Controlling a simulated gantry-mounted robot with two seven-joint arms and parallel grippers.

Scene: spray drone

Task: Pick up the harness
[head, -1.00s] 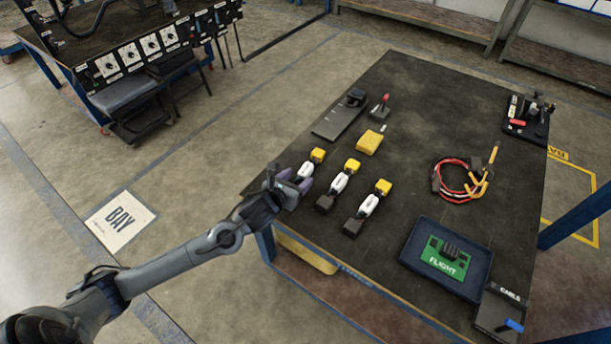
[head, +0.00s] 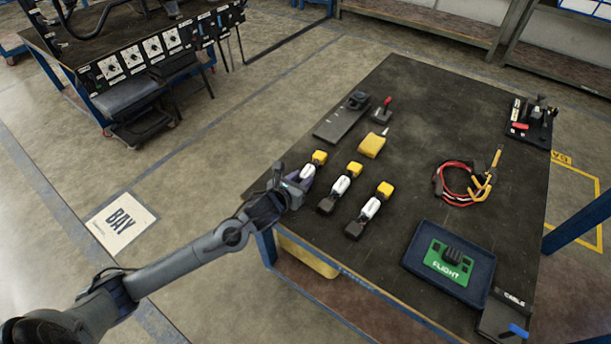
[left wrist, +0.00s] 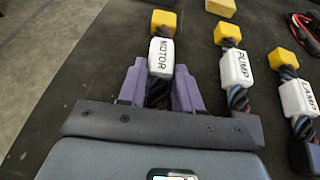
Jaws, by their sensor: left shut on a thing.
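Three harnesses with yellow ends, white labels and dark twisted cable lie in a row on the dark table. My left gripper (head: 292,187) is at the leftmost one, the MOTOR harness (head: 308,171). In the left wrist view, my left gripper's purple fingers (left wrist: 158,88) are shut on the MOTOR harness (left wrist: 161,58) just below its white label. Its near end is hidden by the gripper. The PUMP harness (head: 341,185) and the LAMP harness (head: 370,208) lie to the right, apart from the gripper. My right gripper is not in view.
A blue tray with a green FLIGHT piece (head: 447,260) sits at the table's front right. A red and yellow cable loop (head: 460,184) lies at the right. A yellow block (head: 372,145) and a dark flat stand (head: 341,122) are behind the harnesses. The table's middle is clear.

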